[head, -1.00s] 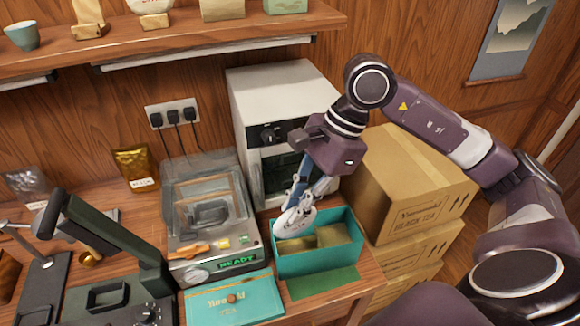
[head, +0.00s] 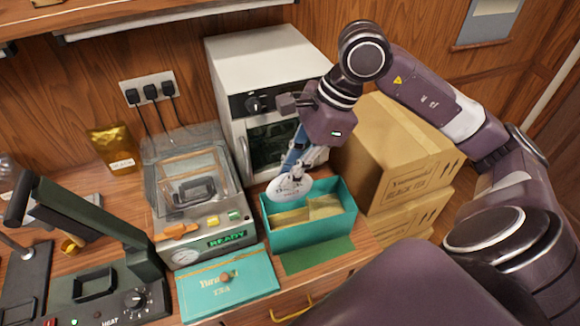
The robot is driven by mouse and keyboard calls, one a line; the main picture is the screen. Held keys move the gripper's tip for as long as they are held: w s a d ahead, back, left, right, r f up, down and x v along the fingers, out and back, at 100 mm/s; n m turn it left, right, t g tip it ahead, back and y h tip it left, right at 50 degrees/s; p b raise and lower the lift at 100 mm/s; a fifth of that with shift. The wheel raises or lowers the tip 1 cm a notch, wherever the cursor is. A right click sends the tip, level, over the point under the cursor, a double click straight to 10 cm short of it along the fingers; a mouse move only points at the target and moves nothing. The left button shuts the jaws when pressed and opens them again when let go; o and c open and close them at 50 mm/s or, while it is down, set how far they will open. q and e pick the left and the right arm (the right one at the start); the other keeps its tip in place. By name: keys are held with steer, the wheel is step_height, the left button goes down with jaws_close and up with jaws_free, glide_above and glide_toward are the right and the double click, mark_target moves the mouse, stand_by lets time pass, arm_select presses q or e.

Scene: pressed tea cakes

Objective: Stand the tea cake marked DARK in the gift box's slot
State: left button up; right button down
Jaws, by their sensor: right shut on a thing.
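My right gripper (head: 301,172) is shut on a white-wrapped round tea cake (head: 287,189). The cake is tilted, with print on its wrapper too small to read, so I cannot tell whether it says DARK. It is at the back left of the open teal gift box (head: 310,233), overlapping the rim in the picture; I cannot tell whether its lower edge is inside. The box has a tan insert (head: 308,211), and its slot is not clearly visible. My left gripper is not in view.
A teal flat packet (head: 228,284) lies in front of the READY machine (head: 192,200). A white oven (head: 262,80) stands behind the box. Stacked cartons (head: 400,150) stand close on the right. A dark press (head: 100,270) stands at the left.

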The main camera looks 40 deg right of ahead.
mark_target(290, 198)
steer(key=shift+f+b, duration=1.5)
steer(key=shift+f, duration=1.05)
steer(key=shift+f+b, duration=1.8)
steer(key=shift+b, duration=0.25)
steer(key=c, duration=1.5)
jaws_free()
steer(key=shift+c, duration=0.2)
steer(key=shift+r+p, duration=3.6)
steer(key=shift+r, duration=1.4)
